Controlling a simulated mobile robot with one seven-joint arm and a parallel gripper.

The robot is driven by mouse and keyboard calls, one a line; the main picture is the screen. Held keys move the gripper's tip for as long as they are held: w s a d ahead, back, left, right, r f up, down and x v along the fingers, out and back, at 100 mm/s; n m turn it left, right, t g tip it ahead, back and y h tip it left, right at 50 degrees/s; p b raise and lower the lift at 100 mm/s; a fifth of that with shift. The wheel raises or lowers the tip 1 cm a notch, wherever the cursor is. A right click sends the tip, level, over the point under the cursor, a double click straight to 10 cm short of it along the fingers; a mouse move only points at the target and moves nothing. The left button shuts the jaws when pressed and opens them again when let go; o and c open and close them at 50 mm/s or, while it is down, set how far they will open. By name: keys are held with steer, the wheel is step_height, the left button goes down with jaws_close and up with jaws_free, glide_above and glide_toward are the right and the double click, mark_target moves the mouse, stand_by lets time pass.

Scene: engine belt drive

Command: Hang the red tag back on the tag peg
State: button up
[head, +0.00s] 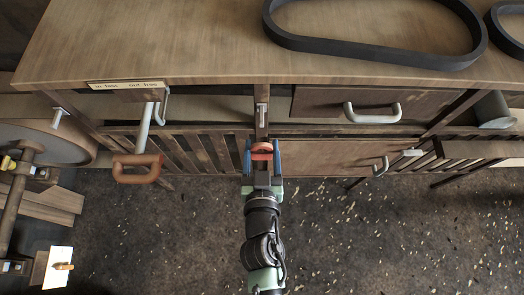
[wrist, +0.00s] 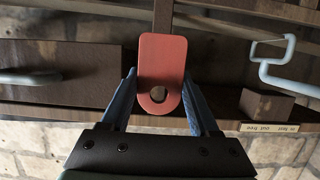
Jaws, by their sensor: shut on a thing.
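The red tag (wrist: 161,58) is a flat plate with one rounded end and a round hole. In the wrist view it stands between the blue fingers of my gripper (wrist: 159,80), with its holed end toward the gripper's body. In the head view the tag (head: 262,147) shows as a small red patch between the fingers of my gripper (head: 262,157), which is shut on it. A short grey peg (head: 262,114) sticks out of the central post just beyond the tag. I cannot tell for sure that it is the tag peg.
A grey lever with an orange-brown grip (head: 138,168) hangs left of my gripper, below a lettered label (head: 125,85). A drawer handle (head: 372,113) and a lower handle (head: 381,167) stick out to the right. A black belt (head: 375,60) lies on the bench top (head: 170,40).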

mark_target(262, 116)
steer(key=shift+w+f+p, duration=0.2)
steer(key=shift+w+p, duration=1.05)
steer(key=shift+w, duration=2.65)
steer(key=shift+w+f, duration=0.15)
steer(key=shift+w, duration=0.45)
steer(key=o, duration=1.5)
steer(key=shift+o, duration=0.2)
steer(key=b+v, duration=0.2)
steer(key=v, duration=1.1)
